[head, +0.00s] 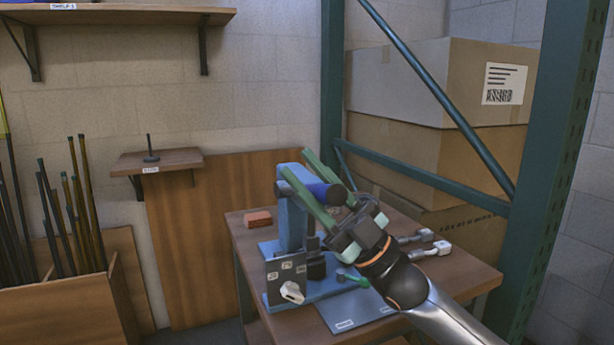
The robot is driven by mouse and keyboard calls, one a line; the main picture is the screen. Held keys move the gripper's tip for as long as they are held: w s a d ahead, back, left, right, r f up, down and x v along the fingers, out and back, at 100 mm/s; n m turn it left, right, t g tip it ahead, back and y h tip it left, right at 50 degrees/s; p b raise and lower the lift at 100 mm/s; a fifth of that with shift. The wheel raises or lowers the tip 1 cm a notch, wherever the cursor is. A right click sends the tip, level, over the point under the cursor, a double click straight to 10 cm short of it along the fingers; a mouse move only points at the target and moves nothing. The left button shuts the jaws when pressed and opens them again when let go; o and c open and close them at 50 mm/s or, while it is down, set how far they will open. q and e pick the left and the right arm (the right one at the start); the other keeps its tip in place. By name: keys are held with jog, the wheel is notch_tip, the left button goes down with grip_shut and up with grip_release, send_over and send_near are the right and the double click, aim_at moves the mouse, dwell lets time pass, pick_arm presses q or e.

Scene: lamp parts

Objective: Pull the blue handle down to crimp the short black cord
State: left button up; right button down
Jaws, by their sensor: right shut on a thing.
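A blue press (290,225) stands on the wooden table, with a blue base plate under it. Its dark blue handle (322,188) sticks out near the top, to the right. My right gripper (310,180) reaches in from the lower right, its two green fingers on either side of the handle, shut on it. The gripper covers part of the handle. Black parts (316,268) sit low on the press. I cannot make out the short black cord for certain. My left gripper is not in view.
A grey panel with small labels (286,270) and a white piece (292,292) are at the press's front. A red brick (258,219) lies behind left. Grey-white connectors (428,250) lie right. A green rack post (556,150) and cardboard boxes (400,150) bound the right side.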

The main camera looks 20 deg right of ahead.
jog(key=shift+a+f, duration=0.15)
jog(key=shift+f, duration=0.1)
jog(key=c, duration=0.6)
grip_release()
jog(key=shift+r, duration=0.15)
jog(key=shift+s+d+f, duration=0.1)
jog(key=shift+d+f, duration=0.2)
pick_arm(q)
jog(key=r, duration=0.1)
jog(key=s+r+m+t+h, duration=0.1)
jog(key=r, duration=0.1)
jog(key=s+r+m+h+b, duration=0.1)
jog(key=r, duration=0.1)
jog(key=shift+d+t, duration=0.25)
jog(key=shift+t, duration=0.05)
pick_arm(e)
jog(key=v, duration=1.1)
jog(key=shift+s+d+f, duration=0.2)
jog(key=shift+f, duration=0.05)
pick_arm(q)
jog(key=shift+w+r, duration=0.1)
